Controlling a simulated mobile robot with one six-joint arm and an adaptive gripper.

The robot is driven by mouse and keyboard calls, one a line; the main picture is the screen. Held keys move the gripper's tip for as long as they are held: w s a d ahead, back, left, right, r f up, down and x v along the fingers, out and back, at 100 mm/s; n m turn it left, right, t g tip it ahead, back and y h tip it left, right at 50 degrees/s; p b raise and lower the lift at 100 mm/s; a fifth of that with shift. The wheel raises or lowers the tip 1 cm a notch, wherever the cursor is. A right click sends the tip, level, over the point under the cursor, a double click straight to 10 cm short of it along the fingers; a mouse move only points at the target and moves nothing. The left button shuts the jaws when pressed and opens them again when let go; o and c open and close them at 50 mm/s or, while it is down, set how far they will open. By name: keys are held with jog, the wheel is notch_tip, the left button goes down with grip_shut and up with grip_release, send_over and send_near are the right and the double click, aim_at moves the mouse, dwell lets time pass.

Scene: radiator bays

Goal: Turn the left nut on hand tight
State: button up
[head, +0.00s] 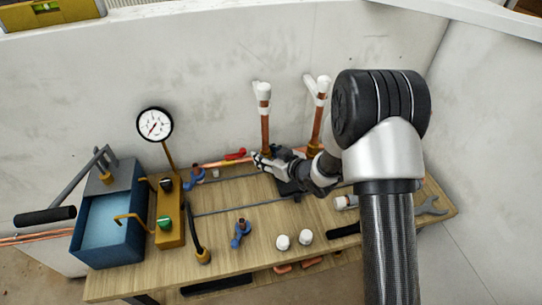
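Two vertical copper pipes with white fittings on top stand at the back of the bench. The left pipe (265,129) runs down to a small brass-coloured piece, apparently the left nut (266,152), mostly hidden by my gripper. The right pipe (317,123) has a brass nut (314,149) at its lower end. My gripper (259,162) reaches in from the right, low on the bench, with its fingertips at the foot of the left pipe. Whether the fingers are closed around the nut or only beside it is too small to tell.
A wooden bench (270,217) holds a blue water tank (104,229) with a pump handle and a pressure gauge (155,125) at left. Blue valves (240,233), white caps (283,242) and a spanner (431,207) lie in front. A pale wall (210,70) stands close behind.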

jog(key=c, duration=0.4)
jog(key=shift+o, duration=0.2)
jog(key=shift+a+f+m+t+h+b, duration=0.1)
jog(key=shift+m+t+h+b, duration=1.2)
jog(key=shift+m+h+b, duration=1.55)
jog(key=shift+b, duration=0.5)
